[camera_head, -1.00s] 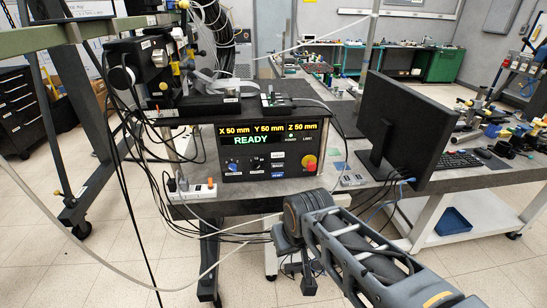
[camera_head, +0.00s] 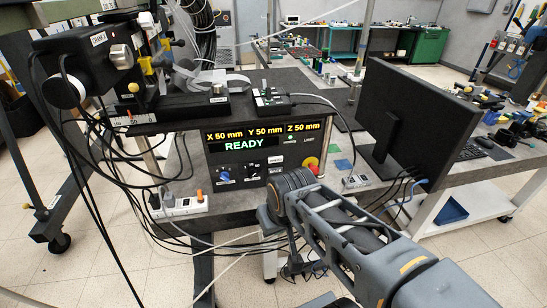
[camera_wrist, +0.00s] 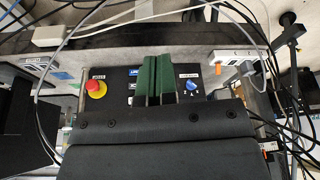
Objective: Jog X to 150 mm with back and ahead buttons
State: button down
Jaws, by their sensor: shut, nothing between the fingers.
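The control box (camera_head: 215,160) sits under the bench shelf. Its display (camera_head: 262,136) reads X 50 mm, Y 50 mm, Z 50 mm and READY. Its panel has a blue knob (camera_head: 224,175), a black knob (camera_head: 252,170), a white button (camera_head: 276,159) and a red stop button on yellow (camera_head: 312,164). In the wrist view the panel is upside down. My gripper (camera_wrist: 160,92) is shut and empty, its green fingers side by side in front of the panel, between the red button (camera_wrist: 96,88) and blue knob (camera_wrist: 191,85). Contact cannot be told.
A monitor (camera_head: 402,128) stands right of the box on the bench. A white power strip (camera_head: 180,207) lies left of the box, with loose cables hanging around it. Floor is open at the front left.

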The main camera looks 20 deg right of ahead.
aim_at(276, 159)
jog(key=w+a+f+n+y+b, duration=0.1)
jog(key=w+a+f+y+b, duration=0.15)
jog(key=w+f+y, duration=0.45)
jog(key=w+d+m+t+y+b, duration=0.1)
jog(key=w+d+t+y+b, duration=0.1)
jog(key=w+d+t, duration=0.7)
jog(key=d+t, duration=0.1)
jog(key=d, duration=0.2)
jog(key=shift+w+d+m, duration=0.15)
jog(key=shift+d+m, duration=0.15)
jog(key=shift+w+r, duration=0.1)
jog(key=shift+r, duration=0.05)
jog(key=shift+w+d+p, duration=0.25)
jog(key=shift+w+p, duration=0.1)
jog(key=shift+w, duration=1.05)
jog(key=shift+w+d+p, duration=0.3)
jog(key=shift+w+p, duration=0.05)
jog(key=shift+w, duration=1)
jog(key=shift+w+d+p, duration=0.25)
jog(key=shift+w+p, duration=0.1)
jog(key=shift+w, duration=1.05)
